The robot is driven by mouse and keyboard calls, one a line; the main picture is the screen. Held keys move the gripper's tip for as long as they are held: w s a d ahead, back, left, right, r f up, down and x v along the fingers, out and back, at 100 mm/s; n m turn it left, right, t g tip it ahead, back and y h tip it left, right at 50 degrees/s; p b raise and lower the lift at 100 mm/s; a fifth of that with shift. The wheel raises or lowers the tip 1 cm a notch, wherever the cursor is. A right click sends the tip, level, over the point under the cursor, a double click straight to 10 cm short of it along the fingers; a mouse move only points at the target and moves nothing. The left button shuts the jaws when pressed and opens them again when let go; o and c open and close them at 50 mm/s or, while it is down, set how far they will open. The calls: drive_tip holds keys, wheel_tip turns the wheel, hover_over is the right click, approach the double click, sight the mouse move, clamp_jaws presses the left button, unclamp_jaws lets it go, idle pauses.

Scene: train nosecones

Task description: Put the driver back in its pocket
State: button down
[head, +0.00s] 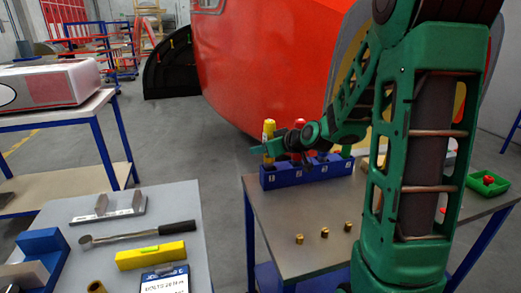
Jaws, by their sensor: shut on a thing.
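A blue rack (310,174) with a row of labelled pockets stands on the grey table at the centre. My gripper (268,147) reaches in from the right and is shut on the yellow-handled driver (268,129). The driver is upright at the rack's left end. Its lower end meets the rack's top in the picture, but I cannot tell how deep it sits in the pocket. A red-handled driver (299,124) stands in the rack to its right, partly hidden by my wrist. A green handle (346,151) shows at the rack's right end, partly behind my arm.
Three brass pieces (325,232) lie on the grey table (280,212) in front of the rack. A green tray (487,183) with a red item is at the right. A second table at left holds a wrench (140,233) and a yellow block (151,256). The red nosecone (270,60) rises behind.

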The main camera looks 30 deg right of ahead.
drive_tip(key=shift+f, duration=0.4)
drive_tip(key=c, duration=1.3)
unclamp_jaws()
drive_tip(key=shift+o, duration=0.2)
drive_tip(key=v, duration=1.1)
drive_tip(key=s+f+m+g, duration=0.2)
drive_tip(key=s+m+g, duration=0.1)
drive_tip(key=s, duration=0.7)
drive_tip(key=s+f+m+g+h, duration=0.1)
drive_tip(key=s+g, duration=0.4)
drive_tip(key=s, duration=0.5)
drive_tip(key=s+f+m+g+h, duration=0.1)
drive_tip(key=s+f+m+g, duration=0.2)
drive_tip(key=s, duration=0.7)
drive_tip(key=shift+d+f+m+g, duration=0.35)
drive_tip(key=shift+f+m+g, duration=0.05)
drive_tip(key=shift+m, duration=0.5)
